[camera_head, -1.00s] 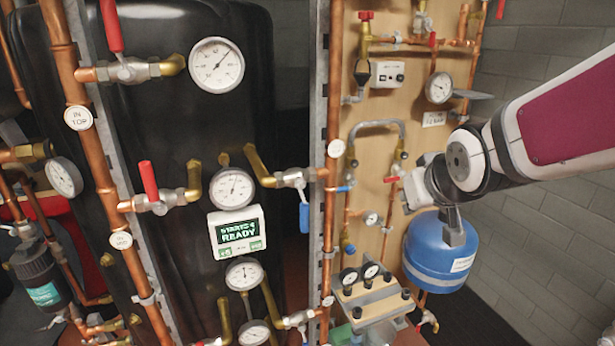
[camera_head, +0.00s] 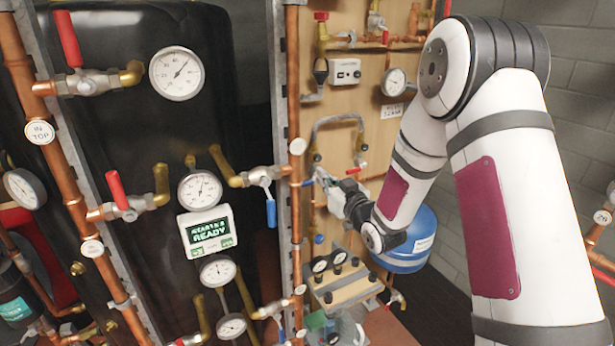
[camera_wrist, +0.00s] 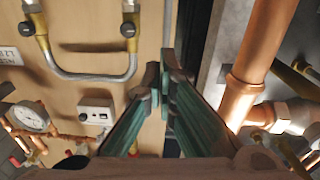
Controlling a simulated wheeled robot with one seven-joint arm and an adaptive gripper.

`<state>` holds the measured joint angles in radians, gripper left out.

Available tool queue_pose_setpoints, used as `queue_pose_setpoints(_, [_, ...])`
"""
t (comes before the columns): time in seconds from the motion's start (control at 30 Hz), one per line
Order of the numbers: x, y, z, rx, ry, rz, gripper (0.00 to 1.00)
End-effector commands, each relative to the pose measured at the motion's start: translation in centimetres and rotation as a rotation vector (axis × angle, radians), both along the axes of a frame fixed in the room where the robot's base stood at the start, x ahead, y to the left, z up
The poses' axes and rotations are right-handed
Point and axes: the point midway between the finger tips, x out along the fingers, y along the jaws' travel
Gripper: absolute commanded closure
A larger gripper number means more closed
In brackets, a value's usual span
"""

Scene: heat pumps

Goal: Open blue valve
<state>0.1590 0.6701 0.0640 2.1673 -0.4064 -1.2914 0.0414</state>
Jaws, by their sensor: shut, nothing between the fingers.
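A blue valve handle (camera_head: 270,207) hangs straight down from a metal valve body (camera_head: 262,177) on a brass and copper pipe, in front of the black tank. No blue handle is clear in that view.
The copper upright (camera_head: 293,105) and its grey metal strut stand between my gripper and the hanging handle. The wooden panel (camera_head: 345,105) carries pipes and gauges. A blue tank (camera_head: 410,250) is below my arm. A display box (camera_head: 208,232) is on the black tank.

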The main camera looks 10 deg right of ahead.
Motion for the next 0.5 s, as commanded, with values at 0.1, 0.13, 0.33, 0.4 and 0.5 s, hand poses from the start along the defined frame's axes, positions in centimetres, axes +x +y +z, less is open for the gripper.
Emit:
queue_pose_setpoints(0.1, [-0.23, 0.15, -0.96, 0.039, -0.050, 0.019, 1.00])
queue_pose_setpoints(0.13, [-0.28, 0.20, -1.08, 0.047, -0.062, 0.022, 1.00])
queue_pose_setpoints(0.33, [-0.53, 0.33, -1.46, 0.074, -0.103, 0.037, 1.00])
queue_pose_setpoints(0.4, [-0.54, 0.34, -1.46, 0.076, -0.107, 0.038, 1.00])
queue_pose_setpoints(0.5, [-0.54, 0.34, -1.44, 0.076, -0.107, 0.038, 1.00])
